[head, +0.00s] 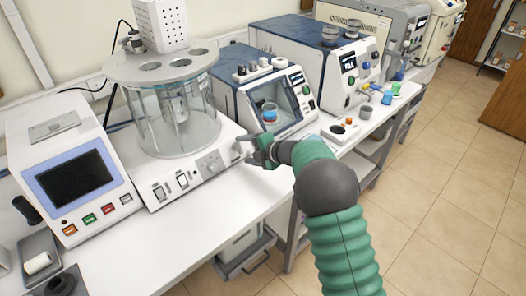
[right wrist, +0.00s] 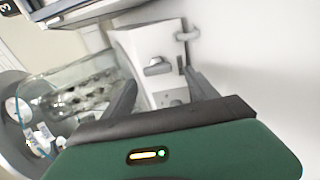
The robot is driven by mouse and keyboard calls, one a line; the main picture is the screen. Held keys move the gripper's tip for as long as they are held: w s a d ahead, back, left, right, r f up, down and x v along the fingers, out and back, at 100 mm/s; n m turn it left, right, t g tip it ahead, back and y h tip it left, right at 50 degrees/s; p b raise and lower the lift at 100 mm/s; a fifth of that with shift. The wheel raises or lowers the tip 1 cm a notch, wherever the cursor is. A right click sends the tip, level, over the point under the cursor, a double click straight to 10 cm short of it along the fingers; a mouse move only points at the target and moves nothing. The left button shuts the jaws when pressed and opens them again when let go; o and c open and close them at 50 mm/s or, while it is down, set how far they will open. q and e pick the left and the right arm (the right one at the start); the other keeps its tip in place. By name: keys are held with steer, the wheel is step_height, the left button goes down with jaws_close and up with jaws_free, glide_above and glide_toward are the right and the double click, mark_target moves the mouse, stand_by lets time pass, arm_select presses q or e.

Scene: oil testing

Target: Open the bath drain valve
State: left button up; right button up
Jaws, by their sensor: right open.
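The glass bath (head: 165,105) stands on a white control base (head: 195,172) with switches and a round knob. It also shows in the right wrist view, with the glass bath (right wrist: 80,85) at left and the white base (right wrist: 140,45) ahead. A small pale fitting, which looks like the drain valve (right wrist: 188,34), sticks out from the base's side. My right gripper (head: 250,148) is at the base's right end, close to it. In the right wrist view its two fingers (right wrist: 160,82) are apart with nothing clearly between them. The fitting lies beyond the fingertips. My left gripper is out of view.
A panel with a dark screen (head: 75,178) stands left of the bath. A blue-sided tester (head: 268,95) stands close behind my right gripper, with more machines farther back. The white bench (head: 180,235) is clear in front of the bath. Open tiled floor (head: 440,200) lies at right.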

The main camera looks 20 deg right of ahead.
steer(key=v, duration=1.3)
steer(key=shift+s+d, duration=0.15)
